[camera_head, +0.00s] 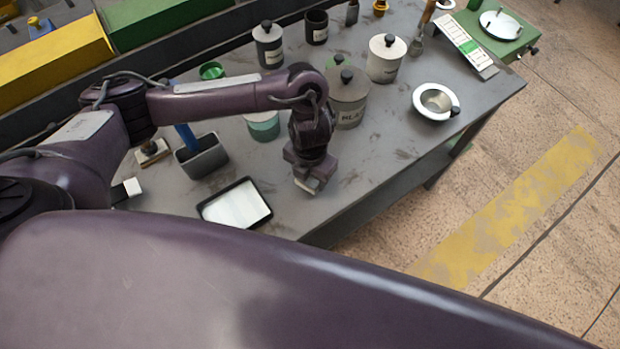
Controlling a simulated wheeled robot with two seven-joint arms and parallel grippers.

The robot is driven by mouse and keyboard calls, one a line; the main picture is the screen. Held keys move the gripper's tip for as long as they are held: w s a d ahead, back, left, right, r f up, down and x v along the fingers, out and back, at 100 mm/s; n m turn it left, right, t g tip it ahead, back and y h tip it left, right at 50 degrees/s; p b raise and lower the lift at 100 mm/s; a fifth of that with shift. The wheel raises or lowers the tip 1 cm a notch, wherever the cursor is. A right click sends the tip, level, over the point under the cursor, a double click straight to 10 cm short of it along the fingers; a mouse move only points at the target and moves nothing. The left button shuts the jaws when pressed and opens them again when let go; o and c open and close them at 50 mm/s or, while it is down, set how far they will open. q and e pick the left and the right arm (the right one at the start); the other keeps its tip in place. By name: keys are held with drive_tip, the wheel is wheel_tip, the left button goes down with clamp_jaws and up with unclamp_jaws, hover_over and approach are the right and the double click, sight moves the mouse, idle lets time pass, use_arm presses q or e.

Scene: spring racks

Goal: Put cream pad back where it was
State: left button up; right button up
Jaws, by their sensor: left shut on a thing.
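My left gripper (309,181) hangs over the grey bench, near its front edge and to the right of a black-rimmed tray. It is shut on a small pale thing that shows only as a sliver at the fingertips; it looks like the cream pad (308,185), mostly hidden by the jaws. I cannot tell whether it touches the bench. My right gripper is not in view.
The black-rimmed tray (265,215) has a white inside. A grey bin (203,158), a labelled lidded pot (350,112), a cream lidded canister (384,62) and a white-rimmed bowl (437,101) stand around. Bench (385,145) right of the gripper is clear.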

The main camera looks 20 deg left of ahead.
use_arm(q)
drive_tip(key=shift+f, duration=1.05)
drive_tip(key=shift+f+b, duration=0.15)
drive_tip(key=shift+b, duration=0.2)
drive_tip(key=o, duration=0.9)
drive_tip(key=shift+r+p, duration=0.3)
wheel_tip(320, 180, up, 12)
drive_tip(key=p, duration=0.3)
drive_tip(key=shift+f, duration=0.25)
drive_tip(key=shift+r, duration=0.15)
